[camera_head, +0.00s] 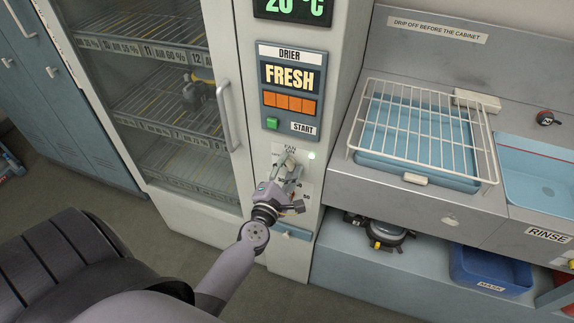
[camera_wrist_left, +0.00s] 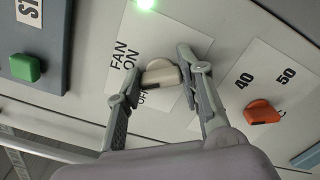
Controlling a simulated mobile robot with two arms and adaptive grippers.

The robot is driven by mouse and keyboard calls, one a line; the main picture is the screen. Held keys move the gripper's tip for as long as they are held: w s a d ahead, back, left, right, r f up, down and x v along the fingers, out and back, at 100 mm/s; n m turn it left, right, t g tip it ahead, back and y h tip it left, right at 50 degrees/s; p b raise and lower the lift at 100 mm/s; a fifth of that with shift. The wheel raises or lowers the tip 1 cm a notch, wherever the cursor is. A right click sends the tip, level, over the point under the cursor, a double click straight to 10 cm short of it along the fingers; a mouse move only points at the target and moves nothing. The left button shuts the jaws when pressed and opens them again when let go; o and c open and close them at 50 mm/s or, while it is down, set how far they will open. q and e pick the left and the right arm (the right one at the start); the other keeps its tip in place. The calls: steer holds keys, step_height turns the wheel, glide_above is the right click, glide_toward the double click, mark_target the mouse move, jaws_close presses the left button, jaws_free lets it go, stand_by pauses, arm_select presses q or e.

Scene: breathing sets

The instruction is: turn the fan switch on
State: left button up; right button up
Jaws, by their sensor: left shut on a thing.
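The fan switch is a cream lever (camera_wrist_left: 160,74) on a white plate marked FAN and ON, with OFF partly covered, on the drier's front panel. In the left wrist view it lies between the two fingertips of my left gripper (camera_wrist_left: 158,76), which is shut on it. Part of the lever is hidden by the fingers, and its exact position is hard to tell. In the head view my left gripper (camera_head: 285,162) reaches up to the panel below the FAN label. A green lamp (camera_wrist_left: 146,4) beside the switch is lit; it also shows in the head view (camera_head: 311,155).
An orange dial (camera_wrist_left: 262,112) with temperature marks is close to the gripper. A green START button (camera_head: 272,123) sits above the switch. The glass door's handle (camera_head: 228,115) stands out at left. A wire rack (camera_head: 425,125) over a blue tray is at right.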

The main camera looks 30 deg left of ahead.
arm_select(q)
steer(key=m+p, duration=0.1)
steer(key=m, duration=0.4)
steer(key=shift+p, duration=0.4)
steer(key=shift+f+m+p, duration=0.15)
steer(key=shift+m+p, duration=0.2)
steer(key=shift+m, duration=0.75)
steer(key=o, duration=1.2)
steer(key=shift+c, duration=0.2)
steer(key=v, duration=1.2)
